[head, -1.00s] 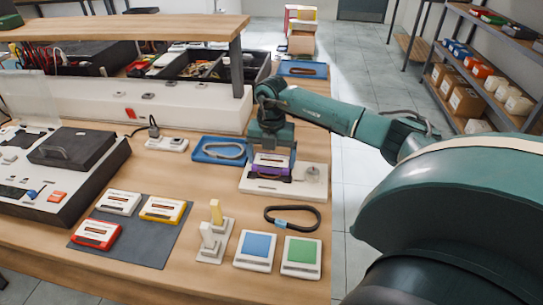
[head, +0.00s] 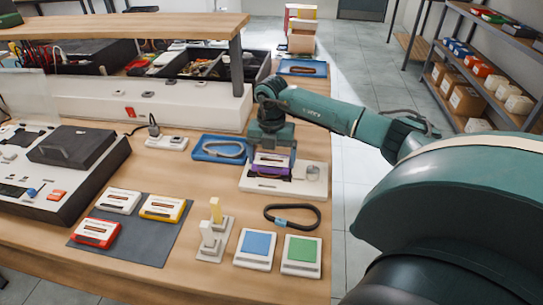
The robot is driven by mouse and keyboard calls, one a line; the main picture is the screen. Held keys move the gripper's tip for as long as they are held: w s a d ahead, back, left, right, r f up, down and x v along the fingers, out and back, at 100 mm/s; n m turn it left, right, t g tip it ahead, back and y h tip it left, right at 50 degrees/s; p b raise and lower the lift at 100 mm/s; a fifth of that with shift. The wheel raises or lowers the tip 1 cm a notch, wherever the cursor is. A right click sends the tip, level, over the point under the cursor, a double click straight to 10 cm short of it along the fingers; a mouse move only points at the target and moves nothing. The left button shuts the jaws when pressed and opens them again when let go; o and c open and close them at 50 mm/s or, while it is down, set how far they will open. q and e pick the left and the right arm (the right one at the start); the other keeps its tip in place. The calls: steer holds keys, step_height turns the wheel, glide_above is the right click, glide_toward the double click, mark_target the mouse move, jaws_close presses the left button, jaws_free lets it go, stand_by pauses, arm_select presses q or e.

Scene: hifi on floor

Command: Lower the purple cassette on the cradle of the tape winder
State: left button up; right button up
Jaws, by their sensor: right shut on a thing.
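The purple cassette (head: 269,170), with a pale label, is at the tape winder (head: 259,187), a white flat device with a round clear knob at its right. My right gripper (head: 271,155) comes down from above and is shut on the cassette. The cassette is over the left-middle part of the winder. The gripper hides its upper part, and I cannot tell whether its underside touches the cradle. The cradle itself is mostly hidden. My left gripper is not in view.
Left of the winder lies a blue tray (head: 205,148) with a grey loop. In front are a black strap (head: 272,216), blue (head: 256,249) and green (head: 301,256) pads, and a stand with upright pieces (head: 214,238). Several cassettes lie on a dark mat (head: 148,240). A shelf post (head: 236,68) stands behind.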

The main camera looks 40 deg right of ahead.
steer(key=shift+f, duration=0.55)
stand_by(0.4)
steer(key=o, duration=0.7)
steer(key=shift+r, duration=0.2)
step_height(320, 180, up, 19)
steer(key=p, duration=0.5)
steer(key=shift+f, duration=0.1)
stand_by(0.3)
stand_by(0.9)
